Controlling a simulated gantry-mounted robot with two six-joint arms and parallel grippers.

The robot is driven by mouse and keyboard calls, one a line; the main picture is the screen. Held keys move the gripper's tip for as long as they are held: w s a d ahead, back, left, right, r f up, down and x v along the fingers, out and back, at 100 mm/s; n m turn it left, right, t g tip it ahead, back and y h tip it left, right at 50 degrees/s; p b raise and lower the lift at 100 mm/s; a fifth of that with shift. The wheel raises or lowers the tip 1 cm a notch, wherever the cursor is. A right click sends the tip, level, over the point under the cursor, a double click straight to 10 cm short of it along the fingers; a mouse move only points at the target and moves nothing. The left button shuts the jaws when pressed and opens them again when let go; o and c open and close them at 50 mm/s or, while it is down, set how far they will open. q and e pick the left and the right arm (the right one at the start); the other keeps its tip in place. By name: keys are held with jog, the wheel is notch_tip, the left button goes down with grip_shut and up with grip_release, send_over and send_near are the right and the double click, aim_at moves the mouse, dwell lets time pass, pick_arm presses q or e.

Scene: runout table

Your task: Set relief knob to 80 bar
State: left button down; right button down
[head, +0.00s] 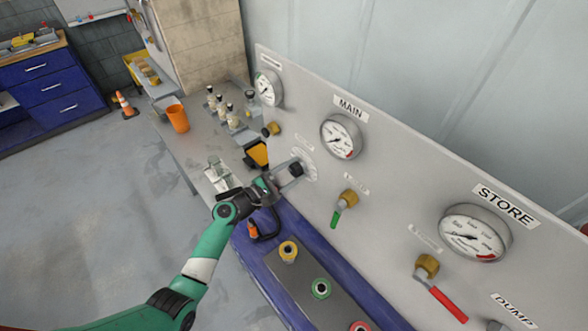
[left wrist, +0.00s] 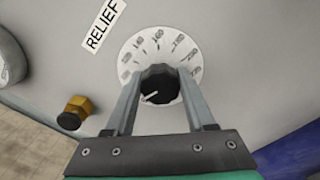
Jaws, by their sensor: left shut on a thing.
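The black relief knob (head: 297,169) sits on the grey panel with a white number dial (head: 308,165) around it. In the left wrist view the knob (left wrist: 160,84) shows end-on, below the RELIEF label (left wrist: 103,26). Its white pointer line points to the lower left. My left gripper (head: 291,174) is shut on the knob, one finger on each side; both fingers (left wrist: 159,88) show in the left wrist view. Numbers show along the top of the dial (left wrist: 158,40), but its lower part is hidden by the fingers and knob. I cannot read the setting. My right gripper is not in view.
The MAIN gauge (head: 341,137) and STORE gauge (head: 475,233) are on the panel. A green-handled valve (head: 344,205) and a red-handled valve (head: 440,290) stick out right of the knob. A brass fitting (left wrist: 75,112) lies left of it. An orange cup (head: 178,118) and several bottles stand behind.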

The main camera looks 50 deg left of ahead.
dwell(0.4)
pick_arm(q)
jog(key=shift+c, duration=1.2)
grip_release()
jog(key=s, duration=1.1)
jog(key=shift+s+p, duration=0.35)
jog(key=shift+p, duration=0.1)
